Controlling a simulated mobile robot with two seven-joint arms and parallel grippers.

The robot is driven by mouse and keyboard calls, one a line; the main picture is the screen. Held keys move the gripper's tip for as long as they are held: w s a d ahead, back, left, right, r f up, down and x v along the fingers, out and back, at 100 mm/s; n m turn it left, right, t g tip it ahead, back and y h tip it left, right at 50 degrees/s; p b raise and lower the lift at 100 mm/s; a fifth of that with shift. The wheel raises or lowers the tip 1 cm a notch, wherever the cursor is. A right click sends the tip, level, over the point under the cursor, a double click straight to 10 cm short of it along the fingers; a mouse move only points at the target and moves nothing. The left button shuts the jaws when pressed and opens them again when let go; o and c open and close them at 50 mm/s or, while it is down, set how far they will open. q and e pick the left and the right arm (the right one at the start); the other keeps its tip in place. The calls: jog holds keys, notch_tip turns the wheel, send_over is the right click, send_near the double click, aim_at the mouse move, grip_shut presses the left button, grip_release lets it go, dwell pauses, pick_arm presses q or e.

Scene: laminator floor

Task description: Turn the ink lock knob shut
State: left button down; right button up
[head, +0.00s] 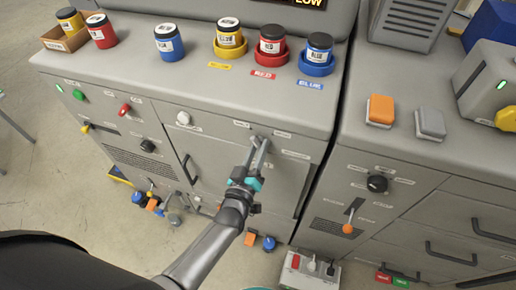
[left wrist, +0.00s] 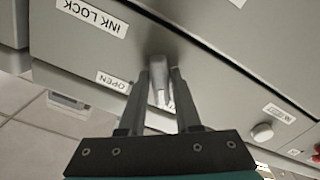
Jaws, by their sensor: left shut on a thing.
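The ink lock knob (left wrist: 158,66) is a small grey knob on the front panel of the grey machine. In the left wrist view it sits between the two fingers of my left gripper (left wrist: 160,82), which is shut on it. An INK LOCK label (left wrist: 92,16) and an OPEN label (left wrist: 113,82) lie to the left of the knob, upside down in that view. In the head view my left gripper (head: 259,150) reaches up to the panel below the counter, and its fingers mostly hide the knob. A second label is partly hidden behind the right finger. My right gripper does not show.
Above, ink jars such as a blue-labelled one (head: 169,43) and a red one (head: 271,45) stand on the counter (head: 130,60). A white round knob (left wrist: 262,132) lies right of the gripper.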

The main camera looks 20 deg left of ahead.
pick_arm(q)
jog(key=shift+n, duration=1.1)
jog(key=c, duration=0.6)
grip_release()
jog(key=s, duration=1.5)
jog(key=shift+s+a, duration=0.15)
jog(key=shift+a, duration=0.05)
